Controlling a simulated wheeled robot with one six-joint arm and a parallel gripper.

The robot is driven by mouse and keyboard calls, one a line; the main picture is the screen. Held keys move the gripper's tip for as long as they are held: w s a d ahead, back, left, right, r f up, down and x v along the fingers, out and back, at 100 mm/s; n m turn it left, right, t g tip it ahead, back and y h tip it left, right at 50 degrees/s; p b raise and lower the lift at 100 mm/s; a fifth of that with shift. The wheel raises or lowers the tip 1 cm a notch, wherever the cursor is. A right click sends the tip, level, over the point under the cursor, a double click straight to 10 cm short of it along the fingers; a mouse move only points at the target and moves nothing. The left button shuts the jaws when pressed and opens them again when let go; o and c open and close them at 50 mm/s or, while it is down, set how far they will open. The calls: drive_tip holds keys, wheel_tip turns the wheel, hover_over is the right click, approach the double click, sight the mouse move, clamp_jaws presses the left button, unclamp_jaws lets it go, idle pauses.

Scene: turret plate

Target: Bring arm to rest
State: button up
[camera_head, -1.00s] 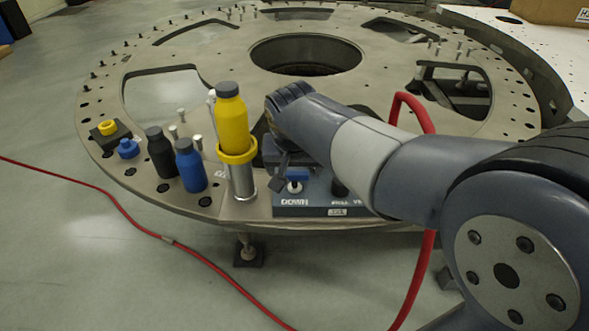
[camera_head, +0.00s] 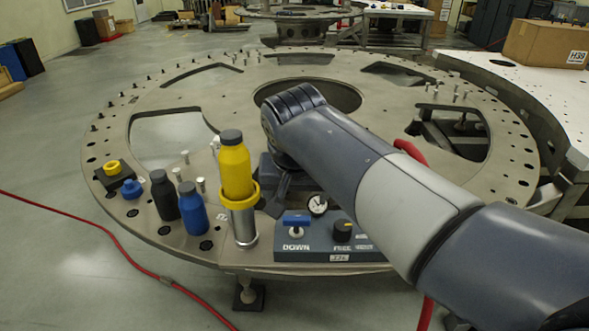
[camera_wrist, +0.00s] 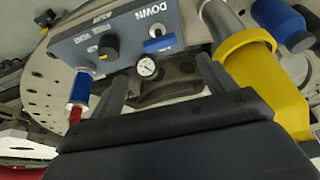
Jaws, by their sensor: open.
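My arm (camera_head: 405,205) reaches from the lower right over the round metal plate (camera_head: 400,110). My gripper (camera_wrist: 160,75) shows its two dark fingers spread apart with nothing between them in the wrist view. In the head view it is mostly hidden below the wrist. A yellow bottle (camera_head: 235,170) with a dark cap stands upright in a yellow ring on a metal cylinder (camera_head: 244,226), just left of the gripper. The yellow body also shows in the wrist view (camera_wrist: 265,75), right of the fingers.
A control box (camera_head: 318,240) with a blue switch, black knob and gauge (camera_wrist: 146,66) sits at the plate's front edge. A black bottle (camera_head: 164,196) and blue bottle (camera_head: 193,208) stand left. A red hose (camera_head: 411,151) passes behind my arm.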

sight(296, 219)
drive_tip(key=b+x, duration=0.1)
drive_tip(key=x, duration=1)
drive_tip(key=shift+s, duration=0.1)
drive_tip(key=shift+r, duration=0.1)
drive_tip(key=shift+n, duration=0.3)
